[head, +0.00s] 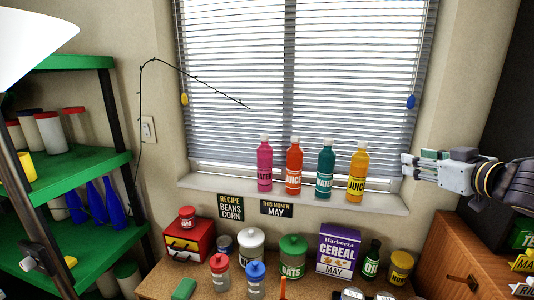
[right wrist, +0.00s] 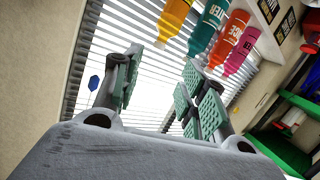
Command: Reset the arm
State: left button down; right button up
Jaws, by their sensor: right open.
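My right gripper (head: 406,166) comes in from the right in the head view and points left, in front of the wall at the right end of the window sill. It is empty, to the right of the orange juice bottle (head: 357,172) and apart from it. In the right wrist view its two fingers with green pads (right wrist: 160,90) are spread apart with nothing between them, and the window blind shows behind. My left gripper is not in the frames.
A pink bottle (head: 265,165), red bottle (head: 294,167) and teal bottle (head: 325,170) also stand on the sill (head: 230,188). Below, a counter holds a cereal box (head: 338,250) and several jars. Green shelves (head: 60,170) stand left, a wooden cabinet (head: 465,255) right.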

jog(key=s+a+f+n+g, duration=0.1)
jog(key=a+f, duration=0.4)
jog(key=f, duration=0.4)
jog(key=a+f+g+y, duration=0.1)
jog(key=a+f+g, duration=0.1)
jog(key=a+f, duration=0.55)
jog(key=s+a+f+n+g, duration=0.1)
jog(key=a+f, duration=0.2)
jog(key=f, duration=0.8)
jog(key=s+f+m+g+h, duration=0.35)
jog(key=s+f+g, duration=0.45)
jog(key=s+f, duration=1.3)
jog(key=s+f+g, duration=0.1)
jog(key=s+f, duration=0.2)
jog(key=f, duration=3.1)
jog(key=s+d+f, duration=0.2)
jog(key=s+f, duration=0.8)
jog(key=s, duration=0.1)
jog(key=s+d+f+g, duration=0.1)
jog(key=s+d+f, duration=0.2)
jog(key=s+f, duration=0.6)
jog(key=shift+s+f+b, duration=0.4)
jog(key=shift+s+b, duration=0.05)
jog(key=shift+s, duration=0.6)
jog(key=shift+a, duration=0.1)
